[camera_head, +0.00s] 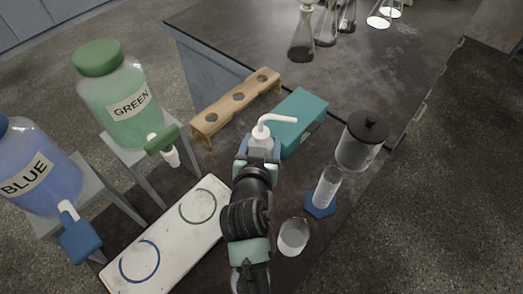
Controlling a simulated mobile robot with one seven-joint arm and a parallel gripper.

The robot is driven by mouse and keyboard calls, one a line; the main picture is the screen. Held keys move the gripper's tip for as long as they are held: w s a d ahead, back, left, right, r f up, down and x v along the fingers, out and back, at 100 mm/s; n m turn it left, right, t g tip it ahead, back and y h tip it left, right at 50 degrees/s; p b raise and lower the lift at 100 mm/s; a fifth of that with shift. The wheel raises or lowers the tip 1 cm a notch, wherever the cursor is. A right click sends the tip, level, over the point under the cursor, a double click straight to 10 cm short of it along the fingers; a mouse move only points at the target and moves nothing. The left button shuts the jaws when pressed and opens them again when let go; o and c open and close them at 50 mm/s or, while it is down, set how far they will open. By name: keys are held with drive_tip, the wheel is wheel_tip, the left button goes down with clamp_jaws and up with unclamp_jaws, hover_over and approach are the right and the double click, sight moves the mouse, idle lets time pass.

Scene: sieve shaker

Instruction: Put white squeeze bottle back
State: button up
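The white squeeze bottle (262,142) has a bent white nozzle that points right. It is upright in the middle of the view, at the far end of my arm. My gripper (259,153) has its fingers on both sides of the bottle and appears shut on it. The bottle's lower part is hidden by my gripper and wrist, so I cannot tell whether it touches the table. The teal box (303,108) is just behind and right of the bottle. A wooden rack (221,112) with round holes is behind and left.
A white board (160,262) with green and blue rings lies left of my arm. GREEN (118,112) and BLUE (32,172) dispensers stand left. A beaker (293,237), a cylinder (328,188) and a black-lidded jar (358,150) stand right. Flasks (302,42) stand at the back.

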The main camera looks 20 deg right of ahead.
drive_tip(key=shift+w+f, duration=0.1)
drive_tip(key=shift+f, duration=1.5)
drive_tip(key=shift+f+b, duration=0.2)
drive_tip(key=shift+b, duration=0.2)
drive_tip(key=o, duration=0.7)
drive_tip(key=shift+o, duration=0.2)
drive_tip(key=shift+r, duration=0.2)
drive_tip(key=v, duration=0.7)
drive_tip(key=shift+s, duration=0.25)
